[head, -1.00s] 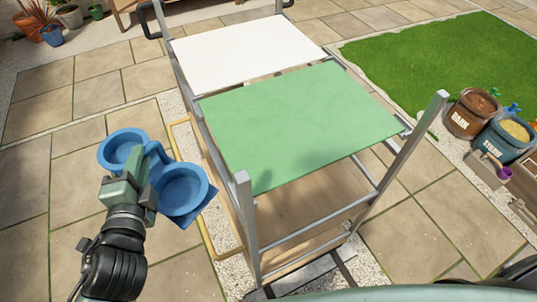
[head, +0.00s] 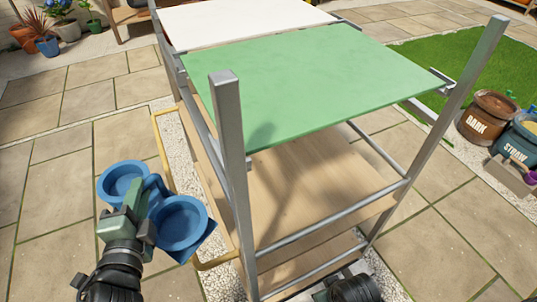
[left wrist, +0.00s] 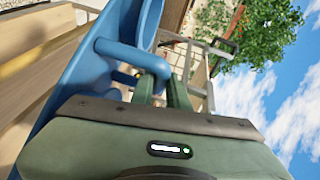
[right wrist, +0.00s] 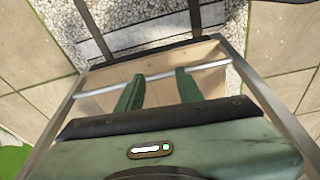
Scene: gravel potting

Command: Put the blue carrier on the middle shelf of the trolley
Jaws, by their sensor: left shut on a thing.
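The blue carrier (head: 180,222) has two round cups joined by a middle handle and hangs at the left of the trolley in the head view. My left gripper (head: 142,203) is shut on its handle; the carrier also shows in the left wrist view (left wrist: 92,60). The trolley has grey metal posts, a green top (head: 310,80), a wooden middle shelf (head: 300,195) under it and a lower wooden shelf (head: 312,268). The carrier is outside the trolley frame. My right gripper (right wrist: 158,90) is open and empty, above a metal rail and wooden shelf in its wrist view.
A front post (head: 232,180) stands between the carrier and the middle shelf's opening. A front rail (head: 330,217) crosses beside that shelf, whose visible surface is clear. A yellow tube frame (head: 165,150) is at the left side. Bark (head: 487,115) and straw bins stand at right.

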